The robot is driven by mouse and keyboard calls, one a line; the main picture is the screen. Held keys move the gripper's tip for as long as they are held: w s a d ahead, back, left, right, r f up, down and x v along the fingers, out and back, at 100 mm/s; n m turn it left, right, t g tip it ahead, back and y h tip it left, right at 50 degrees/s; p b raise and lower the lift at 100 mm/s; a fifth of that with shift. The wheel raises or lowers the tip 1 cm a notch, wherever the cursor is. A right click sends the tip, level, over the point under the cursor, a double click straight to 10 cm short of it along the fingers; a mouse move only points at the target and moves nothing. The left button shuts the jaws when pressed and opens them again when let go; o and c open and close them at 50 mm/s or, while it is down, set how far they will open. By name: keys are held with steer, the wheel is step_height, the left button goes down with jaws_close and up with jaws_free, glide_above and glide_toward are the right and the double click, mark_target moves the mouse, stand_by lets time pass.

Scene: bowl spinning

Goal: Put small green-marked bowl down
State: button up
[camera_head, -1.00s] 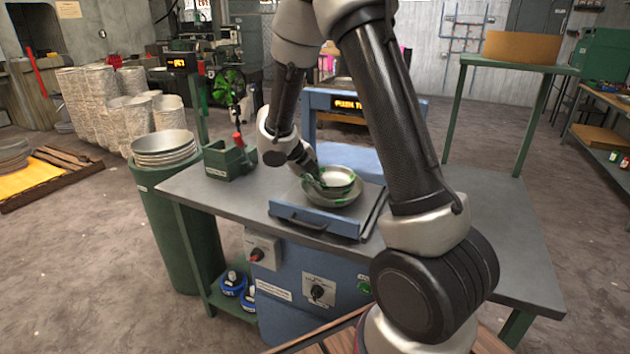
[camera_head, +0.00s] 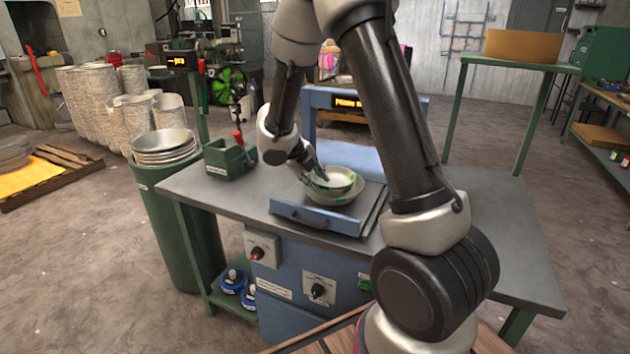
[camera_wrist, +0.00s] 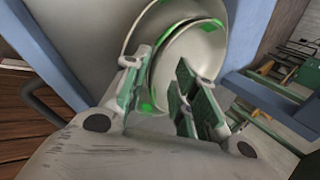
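The small bowl (camera_head: 338,179), pale inside with green marks on its rim, sits nested in a wider green-marked bowl (camera_head: 345,197) on the blue-fronted tray (camera_head: 300,217). In the wrist view the small bowl (camera_wrist: 195,62) fills the upper middle, and the wider bowl's rim (camera_wrist: 132,30) shows behind it. My gripper (camera_head: 318,173) is at the small bowl's left rim. In the wrist view its fingers (camera_wrist: 160,78) are spread, one on either side of the rim, with a gap between them. The exact contact under the small bowl is hidden.
The grey workbench (camera_head: 480,260) carries a green box (camera_head: 230,158) at left and a blue frame with a lit display (camera_head: 347,102) behind the bowls. A green bin with stacked bowls (camera_head: 163,147) stands left. The bench's right side is clear.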

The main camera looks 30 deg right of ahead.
steer(key=v, duration=1.1)
steer(key=s+d+r+m+y, duration=0.25)
steer(key=s+r+m, duration=0.25)
steer(key=s+m, duration=0.4)
steer(key=s+d+r+m+y, duration=0.1)
steer(key=s+d+r+m, duration=0.5)
steer(key=m, duration=0.5)
steer(key=s+a+m+t+y, duration=0.2)
steer(key=s+a+m+y, duration=0.1)
steer(key=s+m, duration=1)
steer(key=a+m, duration=0.1)
steer(key=m, duration=0.4)
steer(key=shift+s+t, duration=0.3)
steer(key=shift+f, duration=0.1)
